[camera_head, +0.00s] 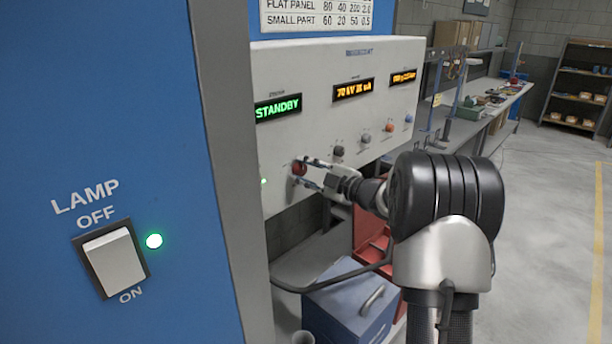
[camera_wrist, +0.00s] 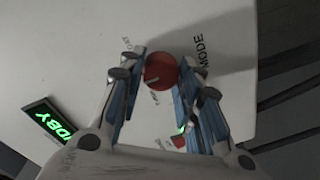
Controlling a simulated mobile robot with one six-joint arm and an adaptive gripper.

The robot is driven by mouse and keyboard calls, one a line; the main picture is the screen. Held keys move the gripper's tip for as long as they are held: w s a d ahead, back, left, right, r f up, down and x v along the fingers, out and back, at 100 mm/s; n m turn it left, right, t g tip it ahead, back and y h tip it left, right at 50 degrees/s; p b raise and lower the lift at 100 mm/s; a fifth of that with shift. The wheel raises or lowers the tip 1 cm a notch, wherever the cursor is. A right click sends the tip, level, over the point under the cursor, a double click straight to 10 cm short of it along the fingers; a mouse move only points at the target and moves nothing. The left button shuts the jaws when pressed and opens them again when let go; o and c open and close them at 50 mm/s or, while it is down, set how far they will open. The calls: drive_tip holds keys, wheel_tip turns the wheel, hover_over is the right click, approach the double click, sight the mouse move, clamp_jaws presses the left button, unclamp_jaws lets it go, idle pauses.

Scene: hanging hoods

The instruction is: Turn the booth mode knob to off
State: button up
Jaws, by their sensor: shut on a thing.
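The mode knob (camera_head: 299,168) is a round red knob low on the left of a pale grey control panel (camera_head: 300,75). In the wrist view the red knob (camera_wrist: 160,70) sits between my two blue-padded fingers, beside the word MODE. A short light mark shows on its face; the small position labels around it are partly covered and hard to read. My gripper (camera_head: 304,172) is shut on the knob from the front, and it also shows in the wrist view (camera_wrist: 163,76). The green display (camera_head: 278,107) reads STANDBY.
Several smaller knobs, including a dark one (camera_head: 339,151), run to the right along the panel. A blue wall with a lamp switch (camera_head: 114,262) and lit green light (camera_head: 154,241) stands close at left. A blue box (camera_head: 350,310) lies below the panel.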

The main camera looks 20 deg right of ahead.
idle(0.4)
drive_tip(key=o, duration=1)
drive_tip(key=shift+o, duration=0.2)
drive_tip(key=v, duration=1.2)
drive_tip(key=shift+r, duration=0.1)
